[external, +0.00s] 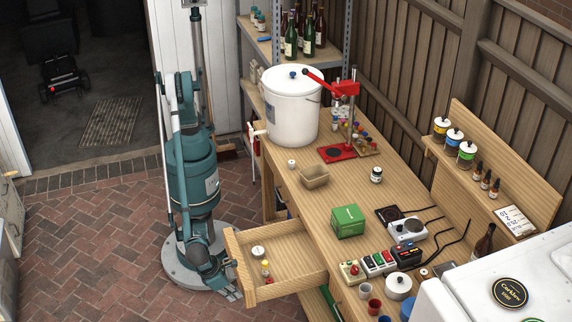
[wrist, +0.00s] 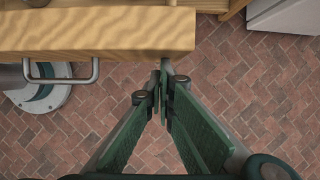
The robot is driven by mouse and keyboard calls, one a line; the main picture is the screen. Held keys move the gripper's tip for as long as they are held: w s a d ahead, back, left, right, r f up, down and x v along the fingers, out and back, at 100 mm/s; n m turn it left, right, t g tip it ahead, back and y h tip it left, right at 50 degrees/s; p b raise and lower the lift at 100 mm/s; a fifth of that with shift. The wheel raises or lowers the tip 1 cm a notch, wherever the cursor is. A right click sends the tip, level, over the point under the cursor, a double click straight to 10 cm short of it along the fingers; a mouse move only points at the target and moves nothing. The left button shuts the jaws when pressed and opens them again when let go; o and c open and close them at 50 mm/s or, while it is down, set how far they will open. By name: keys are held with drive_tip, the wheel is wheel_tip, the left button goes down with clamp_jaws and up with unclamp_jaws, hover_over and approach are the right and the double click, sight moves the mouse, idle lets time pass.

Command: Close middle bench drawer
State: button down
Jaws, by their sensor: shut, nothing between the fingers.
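The open wooden bench drawer (external: 290,287) sticks out to the left from the bench's front side in the external view. A small round pale item and a small red and yellow item lie inside it. In the wrist view, the drawer front (wrist: 100,35) fills the upper left, with a metal bar handle (wrist: 62,80) at its left. My gripper (external: 233,293) is shut and empty, low beside the near end of the drawer front. In the wrist view the fingertips (wrist: 164,78) are just off the front's right end. I cannot tell whether they touch it.
The workbench (external: 345,185) carries a white bucket (external: 292,115), a red press (external: 338,153), a green box (external: 348,221) and a small wooden tray (external: 315,177). Something green shows below the drawer in another opening. The brick floor (external: 110,225) left of the drawer is clear.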

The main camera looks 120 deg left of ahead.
sight(308, 275)
drive_tip(key=w+a, duration=2.5)
drive_tip(key=shift+w+a+r, duration=0.1)
drive_tip(key=shift+w+a, duration=0.05)
drive_tip(key=shift+a, duration=0.05)
drive_tip(key=shift+s+d, duration=0.4)
drive_tip(key=shift+d, duration=0.05)
drive_tip(key=s+d, duration=0.2)
drive_tip(key=shift+s+d+b, duration=0.3)
drive_tip(key=shift+d, duration=0.05)
drive_tip(key=p+v, duration=0.2)
drive_tip(key=v, duration=0.8)
drive_tip(key=shift+a, duration=0.1)
